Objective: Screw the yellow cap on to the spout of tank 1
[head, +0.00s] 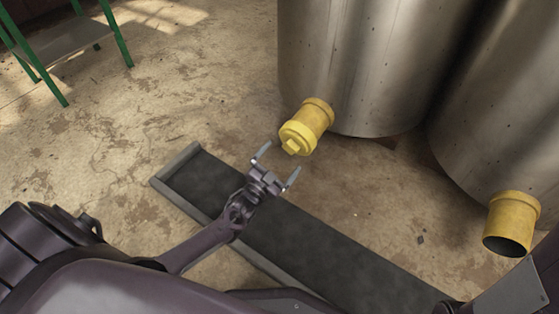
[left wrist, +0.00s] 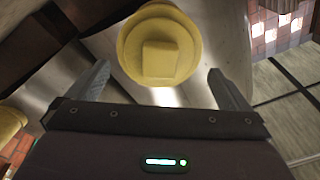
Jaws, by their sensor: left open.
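A yellow cap (head: 294,138) with a square knob sits at the end of a yellow spout (head: 317,113) low on the left steel tank (head: 350,60). The cap covers the spout's end; I cannot tell how tightly it is seated. In the left wrist view the cap (left wrist: 160,48) faces the camera, ahead of and between the fingers. My left gripper (head: 276,165) is open and empty, just short of the cap, its fingers (left wrist: 160,88) apart from it. My right gripper is not seen.
A second steel tank (head: 510,100) at the right has an open yellow spout (head: 512,222). A dark channel with a raised grey rim (head: 176,161) runs along the floor below. A green-legged stand (head: 62,45) is at the far left. The concrete floor (head: 190,85) between is clear.

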